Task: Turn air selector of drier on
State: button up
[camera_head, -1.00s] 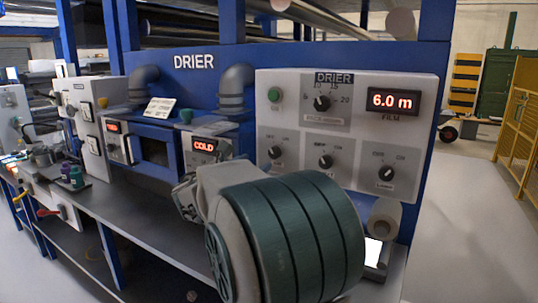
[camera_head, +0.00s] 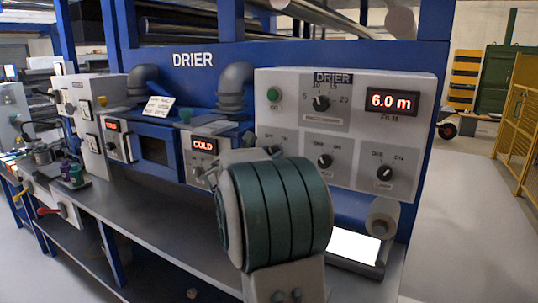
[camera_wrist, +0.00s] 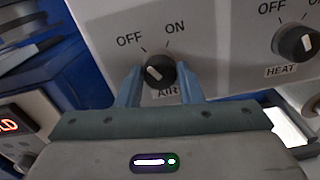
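The air selector (camera_wrist: 160,73) is a round black knob with a white pointer mark, on the white drier panel (camera_wrist: 225,70). The label AIR sits below it, OFF up-left and ON up-right. Its pointer leans up-left, toward OFF. My gripper (camera_wrist: 159,76) has its two blue fingers apart, one on each side of the knob. Narrow gaps seem to show beside the knob; contact is not clear. In the head view my arm covers the gripper and part of the air selector.
The HEAT knob (camera_wrist: 296,43) is just right of AIR. In the head view the LASER knob (camera_head: 385,172) is farther right, and the film-length dial (camera_head: 320,103) and green button (camera_head: 273,94) are above. A white roller (camera_head: 383,217) juts out below the panel. The COLD display (camera_head: 204,145) is at left.

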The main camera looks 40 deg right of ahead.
jog(key=shift+c, duration=0.9)
jog(key=shift+f+m+b, duration=0.15)
jog(key=shift+m+b, duration=0.15)
jog(key=shift+b, duration=0.25)
jog(key=m+b, duration=1.1)
jog(key=b, duration=0.5)
jog(key=shift+s+f, duration=0.1)
jog(key=shift+s, duration=0.05)
jog(key=shift+m, duration=0.3)
jog(key=o, duration=1)
jog(key=shift+c, duration=0.2)
